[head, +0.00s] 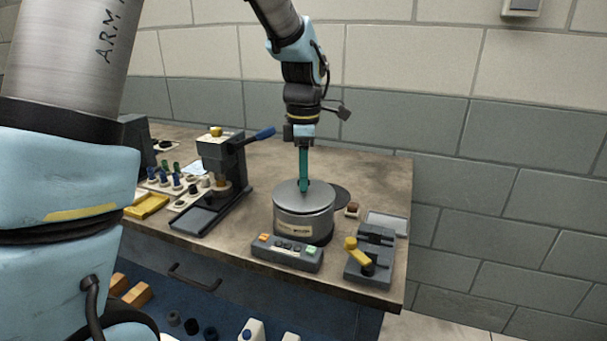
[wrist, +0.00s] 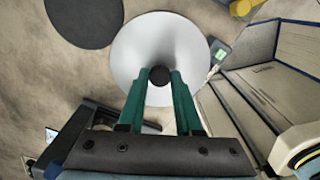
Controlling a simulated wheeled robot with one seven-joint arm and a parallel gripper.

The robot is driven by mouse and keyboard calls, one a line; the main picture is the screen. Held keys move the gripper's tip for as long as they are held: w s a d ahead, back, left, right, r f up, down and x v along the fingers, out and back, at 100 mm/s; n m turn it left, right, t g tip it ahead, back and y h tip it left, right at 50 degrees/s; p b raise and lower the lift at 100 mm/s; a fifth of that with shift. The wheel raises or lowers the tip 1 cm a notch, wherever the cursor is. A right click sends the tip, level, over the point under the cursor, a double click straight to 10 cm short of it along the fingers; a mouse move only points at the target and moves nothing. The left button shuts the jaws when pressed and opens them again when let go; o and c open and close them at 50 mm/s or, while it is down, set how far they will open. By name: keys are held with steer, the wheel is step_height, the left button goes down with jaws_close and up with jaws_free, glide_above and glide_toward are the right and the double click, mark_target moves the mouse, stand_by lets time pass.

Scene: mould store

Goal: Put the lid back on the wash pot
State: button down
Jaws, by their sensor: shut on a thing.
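The wash pot (head: 303,229) is a grey metal cylinder with a pale label, upright near the table's front edge. The silver round lid (head: 287,194) lies level across its top; I see no clear gap between them, but cannot tell if it is fully seated. My gripper (head: 303,186) points straight down over the pot with its green fingers shut on the lid's dark knob (wrist: 159,75). In the wrist view the lid (wrist: 135,50) fills the space under my gripper (wrist: 160,76) and hides the pot.
A dark round disc (head: 342,197) lies on the table (head: 375,165) right behind the pot. A grey button box (head: 287,253) stands close in front. A clamp with a yellow handle (head: 368,262) is at the right, a lever press (head: 222,165) at the left.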

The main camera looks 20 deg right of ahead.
steer(key=shift+c, duration=0.2)
jaws_free()
stand_by(0.4)
steer(key=shift+r, duration=0.15)
steer(key=shift+r+p, duration=2.95)
steer(key=shift+r, duration=0.45)
jaws_close()
steer(key=shift+f+b, duration=0.3)
steer(key=shift+f, duration=0.1)
steer(key=shift+f+b, duration=1.65)
steer(key=shift+f, duration=1.25)
